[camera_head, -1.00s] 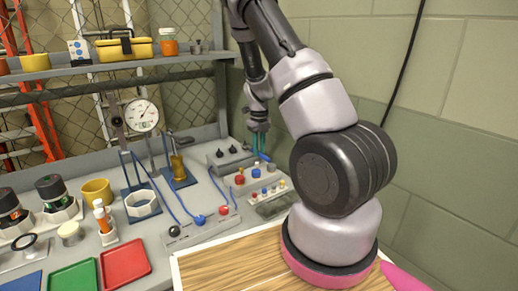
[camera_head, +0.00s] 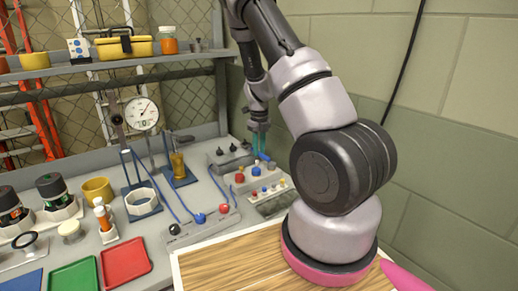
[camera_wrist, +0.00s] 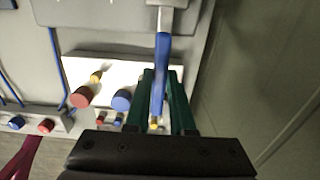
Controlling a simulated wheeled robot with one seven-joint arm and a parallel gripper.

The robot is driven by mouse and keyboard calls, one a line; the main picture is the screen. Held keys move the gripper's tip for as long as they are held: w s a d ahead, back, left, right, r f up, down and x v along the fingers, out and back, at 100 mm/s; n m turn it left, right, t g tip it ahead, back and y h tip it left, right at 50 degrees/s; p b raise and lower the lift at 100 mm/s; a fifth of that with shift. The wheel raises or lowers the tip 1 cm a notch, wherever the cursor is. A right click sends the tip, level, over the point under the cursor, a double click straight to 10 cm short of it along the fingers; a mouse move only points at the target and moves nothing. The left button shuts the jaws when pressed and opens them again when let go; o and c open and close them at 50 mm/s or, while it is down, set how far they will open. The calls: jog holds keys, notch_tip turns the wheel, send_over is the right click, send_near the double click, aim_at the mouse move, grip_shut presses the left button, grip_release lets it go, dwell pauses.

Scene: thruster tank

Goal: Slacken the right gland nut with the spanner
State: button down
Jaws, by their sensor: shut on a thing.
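My gripper (camera_head: 260,142) has green fingers and is at the back right of the bench, over a grey block. In the wrist view my gripper (camera_wrist: 164,95) is shut on the blue handle of the spanner (camera_wrist: 161,62), whose pale metal end points away from me. The spanner's blue handle also shows in the head view (camera_head: 266,157). The grey block (camera_head: 226,161) carries small black knobs, which may be the gland nuts. The spanner's far end runs to the top edge of the wrist view, so I cannot tell whether it sits on the right nut.
A pale panel with red, blue and yellow knobs (camera_head: 262,187) lies close in front of my gripper. A box with black, blue and red knobs (camera_head: 200,229) stands to its left. A brick wall (camera_head: 450,130) rises on the right, and a shelf (camera_head: 100,68) runs above the bench.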

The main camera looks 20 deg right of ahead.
jog(key=shift+d, duration=0.1)
dwell(0.3)
jog(key=shift+w+d+n, duration=0.15)
jog(key=shift+d+n, duration=0.35)
jog(key=shift+n, duration=0.2)
jog(key=shift+w+d+n, duration=0.25)
jog(key=shift+d+n, duration=0.3)
jog(key=shift+n, duration=0.15)
jog(key=shift+w+d+n, duration=0.2)
jog(key=shift+d+n, duration=0.25)
jog(key=shift+n, duration=0.05)
jog(key=shift+w+d, duration=0.1)
jog(key=shift+d+n, duration=0.1)
jog(key=shift+n, duration=0.2)
